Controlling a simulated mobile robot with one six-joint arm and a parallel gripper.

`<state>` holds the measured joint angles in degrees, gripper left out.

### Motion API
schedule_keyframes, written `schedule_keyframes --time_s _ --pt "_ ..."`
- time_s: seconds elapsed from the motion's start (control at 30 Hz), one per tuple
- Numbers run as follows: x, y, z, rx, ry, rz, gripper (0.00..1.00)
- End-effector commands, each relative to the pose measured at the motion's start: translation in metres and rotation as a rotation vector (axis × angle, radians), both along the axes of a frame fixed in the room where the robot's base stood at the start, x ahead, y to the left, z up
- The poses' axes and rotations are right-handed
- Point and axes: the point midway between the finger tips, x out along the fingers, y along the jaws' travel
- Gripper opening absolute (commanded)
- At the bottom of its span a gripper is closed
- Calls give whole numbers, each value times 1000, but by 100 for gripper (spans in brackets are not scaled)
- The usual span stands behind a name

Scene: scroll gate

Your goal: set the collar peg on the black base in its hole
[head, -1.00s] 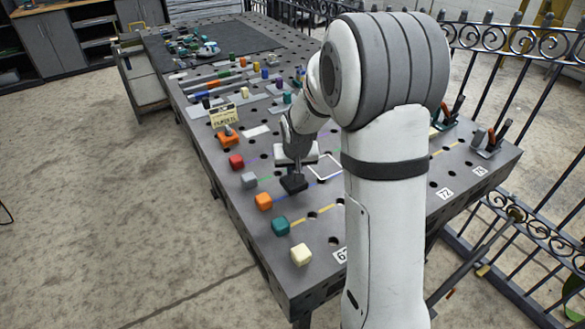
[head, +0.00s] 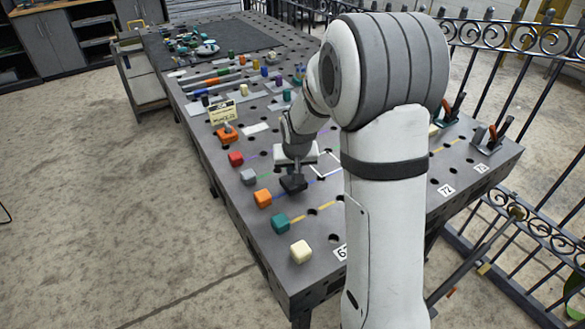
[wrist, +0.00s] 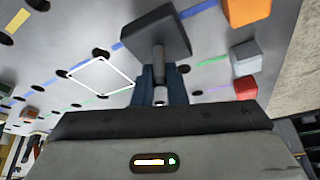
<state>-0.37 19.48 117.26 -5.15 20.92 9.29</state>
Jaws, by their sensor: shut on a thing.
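The black base (head: 293,184) is a dark square block with a grey peg standing up from it. In the wrist view, the base (wrist: 155,28) lies beyond my fingers, over the blue line, with the peg's grey shaft (wrist: 158,68) running back between them. My gripper (head: 297,171) is shut on the peg; its blue fingers also show in the wrist view (wrist: 160,88). I cannot tell whether the base touches the table or hangs just above it. Any hole under the base is hidden.
A white square outline (wrist: 100,72) is on the table beside the base. Orange (head: 263,198), grey (head: 248,176), red (head: 236,158), teal (head: 280,223) and cream (head: 300,251) blocks line the table's left edge. Several open holes dot the grey top. Toggle clamps (head: 490,138) stand at the right.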

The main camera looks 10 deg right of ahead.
Motion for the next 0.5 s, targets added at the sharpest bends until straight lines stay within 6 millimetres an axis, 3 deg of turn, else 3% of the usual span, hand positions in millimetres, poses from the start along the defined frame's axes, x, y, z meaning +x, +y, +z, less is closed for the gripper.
schedule_keyframes --time_s 0.5 --pt "1 0 -10 -1 -2 1 0"
